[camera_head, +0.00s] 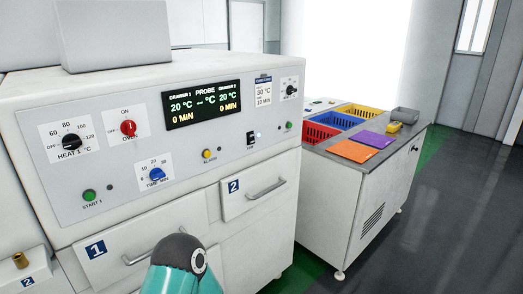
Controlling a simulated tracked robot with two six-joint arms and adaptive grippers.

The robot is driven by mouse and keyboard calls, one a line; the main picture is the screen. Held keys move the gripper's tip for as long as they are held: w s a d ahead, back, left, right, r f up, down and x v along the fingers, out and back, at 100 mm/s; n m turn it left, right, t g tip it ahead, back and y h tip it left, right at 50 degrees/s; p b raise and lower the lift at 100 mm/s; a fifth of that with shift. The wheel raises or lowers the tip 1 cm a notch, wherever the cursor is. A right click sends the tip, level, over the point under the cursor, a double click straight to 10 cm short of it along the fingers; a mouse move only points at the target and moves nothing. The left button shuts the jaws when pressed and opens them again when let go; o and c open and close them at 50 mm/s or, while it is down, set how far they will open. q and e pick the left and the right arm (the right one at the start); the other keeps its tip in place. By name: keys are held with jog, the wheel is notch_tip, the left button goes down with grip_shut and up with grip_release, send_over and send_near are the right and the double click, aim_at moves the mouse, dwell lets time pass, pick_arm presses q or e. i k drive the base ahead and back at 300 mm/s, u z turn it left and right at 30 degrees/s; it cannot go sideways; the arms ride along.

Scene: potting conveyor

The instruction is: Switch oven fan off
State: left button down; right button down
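The white oven (200,150) fills the left half of the head view, its sloped control panel facing me. A red knob (128,128) sits on a plate marked ON above, OFF at the left and OVEN below; its pointer setting is too small to tell. I cannot read a fan label on either control. The display (202,104) is lit, reading 20 °C and 0 MIN for both drawers. Neither gripper is in view.
Heat knob (71,141), blue timer knob (157,174), yellow alarm button (207,154) and green start button (89,196) share the panel. Drawer handles (267,189) project below. A cabinet with coloured crates (341,120) stands right. Dark floor at far right is clear.

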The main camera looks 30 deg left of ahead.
aim_at(251, 136)
jog(key=u, duration=0.15)
jog(key=i, duration=0.9)
jog(key=z, duration=0.05)
